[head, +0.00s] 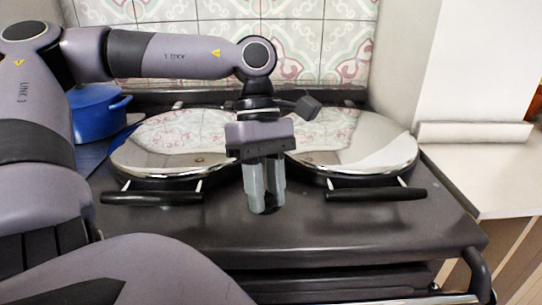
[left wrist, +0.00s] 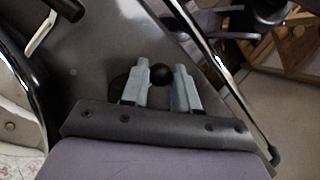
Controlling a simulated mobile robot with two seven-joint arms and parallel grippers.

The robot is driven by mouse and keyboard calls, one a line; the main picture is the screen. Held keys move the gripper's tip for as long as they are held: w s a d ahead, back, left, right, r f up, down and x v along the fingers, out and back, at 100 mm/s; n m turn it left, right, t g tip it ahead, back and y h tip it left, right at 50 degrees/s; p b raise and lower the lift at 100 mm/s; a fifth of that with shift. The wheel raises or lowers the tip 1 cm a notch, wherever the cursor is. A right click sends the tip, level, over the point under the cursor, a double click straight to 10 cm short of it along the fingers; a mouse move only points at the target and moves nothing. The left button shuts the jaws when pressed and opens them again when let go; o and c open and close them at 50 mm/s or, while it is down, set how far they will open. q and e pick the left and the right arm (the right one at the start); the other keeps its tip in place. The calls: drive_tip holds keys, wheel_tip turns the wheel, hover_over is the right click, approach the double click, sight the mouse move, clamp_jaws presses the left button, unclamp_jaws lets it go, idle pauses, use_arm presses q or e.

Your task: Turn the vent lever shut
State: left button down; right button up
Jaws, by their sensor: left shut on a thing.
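The vent lever shows in the left wrist view as a round black knob (left wrist: 161,74) between my fingertips. The rest of the lever is mostly hidden by the fingers, so I cannot tell its angle. My left gripper (head: 265,208) points down over the front middle of the dark range top, between the two domed lids. Its pale grey fingers also show in the left wrist view (left wrist: 160,78), shut on the knob from both sides. In the head view the fingers hide the knob. My right gripper is in neither view.
Two shiny domed lids, left (head: 170,150) and right (head: 350,148), with black front handles (head: 150,197) (head: 376,194), flank my gripper. A blue pot (head: 95,110) stands at the back left. A rail runs along the range's front. A pale counter (head: 490,170) lies to the right.

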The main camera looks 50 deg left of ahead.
use_arm(q)
drive_tip(key=shift+s+a+m, duration=0.15)
drive_tip(key=shift+m, duration=0.15)
idle(0.4)
drive_tip(key=c, duration=0.9)
unclamp_jaws()
drive_tip(key=shift+o, duration=0.2)
drive_tip(key=v, duration=0.7)
drive_tip(key=shift+p, duration=0.4)
